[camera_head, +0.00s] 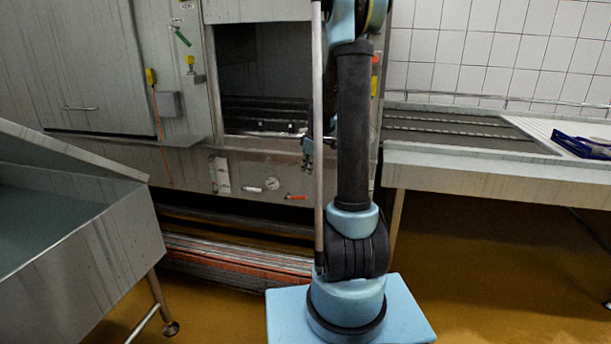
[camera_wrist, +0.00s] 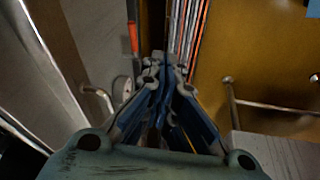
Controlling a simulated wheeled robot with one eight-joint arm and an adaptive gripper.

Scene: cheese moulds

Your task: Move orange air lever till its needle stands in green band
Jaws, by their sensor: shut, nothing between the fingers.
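The orange lever (camera_head: 297,197) is on the front panel of the steel machine, low down, lying nearly level. It also shows in the wrist view (camera_wrist: 133,38), ahead and left of the fingertips. A round white gauge (camera_head: 271,183) sits just left of the lever, and is seen edge-on in the wrist view (camera_wrist: 122,88). Its needle and green band are too small to read. My gripper (camera_head: 308,165) is in front of the panel, above the lever, partly hidden by my arm. In the wrist view my gripper (camera_wrist: 167,66) is shut and empty, with a gap to the lever.
A steel basin (camera_head: 75,245) stands at the left front. A steel conveyor table (camera_head: 490,178) with a blue tray (camera_head: 583,145) is at the right. A curved metal handle (camera_wrist: 97,97) is left of my fingers. Red and grey bars (camera_head: 235,257) run below the panel.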

